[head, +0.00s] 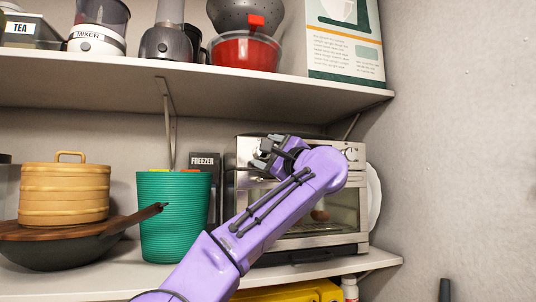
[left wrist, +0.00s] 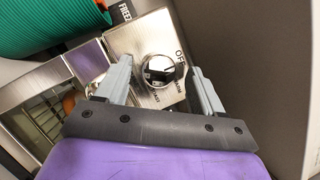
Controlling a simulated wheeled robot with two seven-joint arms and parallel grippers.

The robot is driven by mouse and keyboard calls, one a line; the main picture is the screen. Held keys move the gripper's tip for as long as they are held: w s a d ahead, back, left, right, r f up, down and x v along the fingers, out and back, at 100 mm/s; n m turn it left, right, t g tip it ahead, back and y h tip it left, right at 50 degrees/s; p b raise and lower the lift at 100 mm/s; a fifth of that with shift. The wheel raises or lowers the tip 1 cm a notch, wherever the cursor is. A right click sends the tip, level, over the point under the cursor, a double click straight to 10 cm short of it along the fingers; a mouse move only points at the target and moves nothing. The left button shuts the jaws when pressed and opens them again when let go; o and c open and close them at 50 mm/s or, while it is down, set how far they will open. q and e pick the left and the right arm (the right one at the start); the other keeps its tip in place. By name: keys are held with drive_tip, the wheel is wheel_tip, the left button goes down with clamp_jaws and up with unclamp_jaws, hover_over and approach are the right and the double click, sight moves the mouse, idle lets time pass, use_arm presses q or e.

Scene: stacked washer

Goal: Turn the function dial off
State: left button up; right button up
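The toaster oven (head: 300,210) stands on the lower shelf in the head view, with part of its control panel (head: 353,158) showing right of my wrist. In the left wrist view the round function dial (left wrist: 158,71) sits on the brushed metal panel. OFF is printed at its upper right, with other tilted labels below. I cannot tell its exact setting. My left gripper (head: 275,152) is in front of the oven. Its fingers (left wrist: 160,75) are open, one on each side of the dial in the wrist picture. Contact with the dial is not clear. My right gripper is not in view.
A teal ribbed bin (head: 175,215) and a FREEZER box (head: 204,170) stand left of the oven. A pan (head: 55,250) with a tan container (head: 64,193) is farther left. The upper shelf (head: 200,90) hangs above. The wall (head: 465,150) is close on the right.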

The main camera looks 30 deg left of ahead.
use_arm(q)
drive_tip(key=shift+d+f, duration=0.15)
drive_tip(key=shift+f, duration=0.05)
drive_tip(key=b+v, duration=0.5)
drive_tip(key=v, duration=0.5)
drive_tip(key=shift+s+r, duration=0.1)
drive_tip(key=shift+r, duration=0.05)
drive_tip(key=shift+d, duration=0.1)
